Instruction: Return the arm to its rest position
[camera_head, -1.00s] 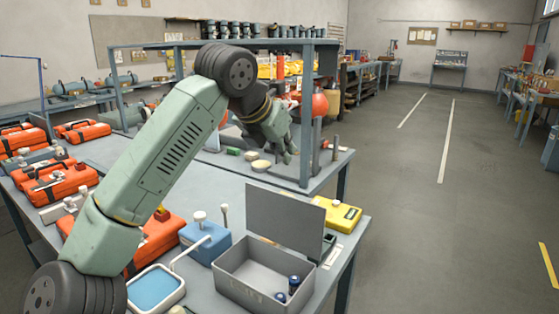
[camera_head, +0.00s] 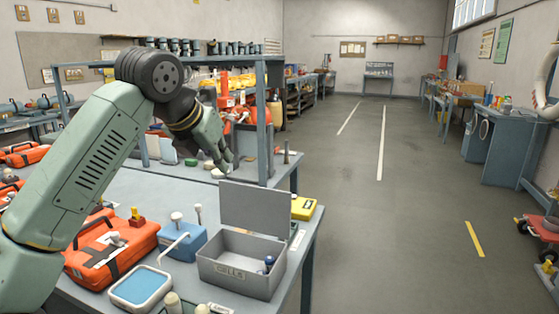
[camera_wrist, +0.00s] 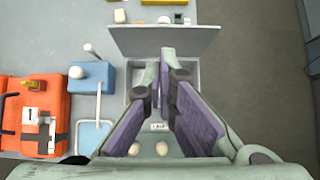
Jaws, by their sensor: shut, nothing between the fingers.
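My gripper (camera_head: 227,163) is at the end of my raised green arm, above the workbench (camera_head: 150,196) and behind the open lid of a grey box in the head view. In the wrist view my gripper (camera_wrist: 164,70) points down over the grey box (camera_wrist: 192,85), its fingers together with nothing between them. The grey box (camera_head: 240,272) stands near the bench's right edge with its lid (camera_head: 268,208) up. A dark blue and white cylindrical item (camera_head: 269,263) lies inside the box. My gripper is apart from the box.
An orange case (camera_head: 112,255), a blue block with a white knob (camera_head: 183,243), a blue-topped tray (camera_head: 141,287) and a yellow box (camera_head: 303,207) share the bench. A shelf post (camera_head: 264,125) stands close to my gripper. Open floor (camera_head: 400,220) lies to the right.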

